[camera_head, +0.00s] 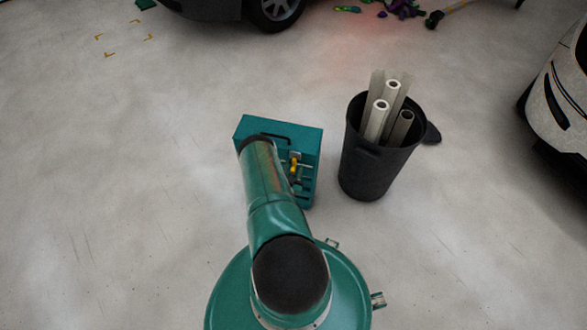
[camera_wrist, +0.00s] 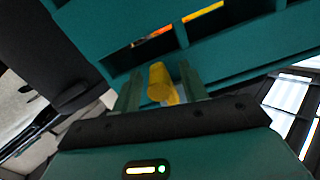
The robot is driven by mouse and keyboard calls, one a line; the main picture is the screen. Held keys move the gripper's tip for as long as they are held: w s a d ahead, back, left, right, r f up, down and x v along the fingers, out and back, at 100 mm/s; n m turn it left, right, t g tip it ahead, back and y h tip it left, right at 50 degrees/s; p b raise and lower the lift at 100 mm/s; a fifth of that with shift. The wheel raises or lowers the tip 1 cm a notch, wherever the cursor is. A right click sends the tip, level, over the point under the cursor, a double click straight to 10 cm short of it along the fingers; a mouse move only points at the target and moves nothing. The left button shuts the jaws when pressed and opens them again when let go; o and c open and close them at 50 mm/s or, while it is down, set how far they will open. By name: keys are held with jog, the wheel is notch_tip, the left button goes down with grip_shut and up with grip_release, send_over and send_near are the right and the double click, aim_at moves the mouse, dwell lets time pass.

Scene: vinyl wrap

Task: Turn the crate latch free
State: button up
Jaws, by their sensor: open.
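The teal crate (camera_head: 310,140) stands on the floor just beyond my arm, and my arm covers its left part. Its latch (camera_head: 294,165) has a yellow handle and a metallic mount on the side facing me. In the wrist view, the slatted teal crate wall (camera_wrist: 110,25) appears tilted across the top. The yellow latch handle (camera_wrist: 160,82) points towards the camera, between the two fingers of my gripper (camera_wrist: 159,84). My gripper is open; whether either finger touches the handle cannot be told. In the head view my fingers are hidden behind my arm.
A black bin (camera_head: 372,165) holding several pale rolls stands close to the crate's right. A dark car (camera_head: 235,10) is at the back and a white one (camera_head: 562,100) at the right edge. Colourful scraps (camera_head: 395,10) lie at the back.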

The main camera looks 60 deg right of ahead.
jog(key=shift+d, duration=0.25)
jog(key=shift+c, duration=0.2)
grip_shut()
